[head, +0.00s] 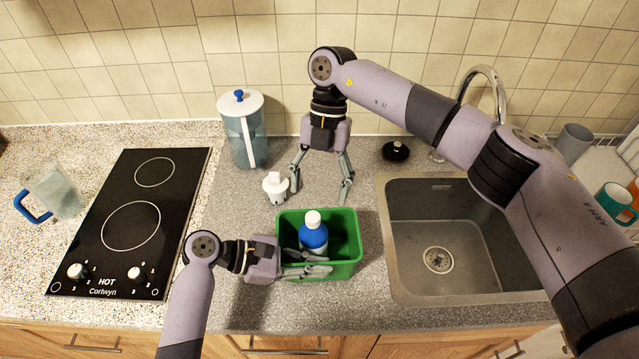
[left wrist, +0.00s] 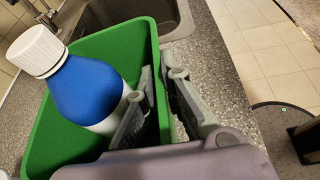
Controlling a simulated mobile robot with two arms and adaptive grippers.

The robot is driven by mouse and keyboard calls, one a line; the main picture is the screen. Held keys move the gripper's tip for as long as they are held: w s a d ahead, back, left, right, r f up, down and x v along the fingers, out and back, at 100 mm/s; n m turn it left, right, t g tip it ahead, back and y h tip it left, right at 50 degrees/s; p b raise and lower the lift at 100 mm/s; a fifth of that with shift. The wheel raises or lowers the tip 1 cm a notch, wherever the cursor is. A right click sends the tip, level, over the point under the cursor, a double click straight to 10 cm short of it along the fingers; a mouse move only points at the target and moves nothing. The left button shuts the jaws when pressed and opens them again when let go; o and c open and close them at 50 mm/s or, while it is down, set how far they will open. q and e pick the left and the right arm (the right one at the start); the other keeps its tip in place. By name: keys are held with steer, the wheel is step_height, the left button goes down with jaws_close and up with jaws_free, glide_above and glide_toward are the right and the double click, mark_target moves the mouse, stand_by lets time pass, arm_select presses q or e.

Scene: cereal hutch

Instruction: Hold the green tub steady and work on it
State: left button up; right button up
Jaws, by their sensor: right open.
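The green tub (head: 350,232) stands on the counter left of the sink, with a blue bottle with a white cap (head: 313,236) upright inside. My left gripper (head: 318,264) is at the tub's near wall, one finger inside and one outside. In the left wrist view its fingers (left wrist: 158,78) close on the wall of the tub (left wrist: 90,45), beside the blue bottle (left wrist: 88,88). My right gripper (head: 320,196) is open and empty, pointing down behind the tub. A small white nozzle-like piece (head: 275,188) stands beside its left finger; whether they touch is unclear.
A clear jug with a white lid (head: 242,130) stands behind, near the tiled wall. A black hob (head: 130,225) and a blue-handled pitcher (head: 55,190) are at the left. The sink (head: 440,225) lies right of the tub, with a small black item (head: 396,151) behind it.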

arm_select(q)
steer(key=o, duration=0.4)
steer(key=v, duration=1.2)
steer(key=shift+w+r, duration=0.1)
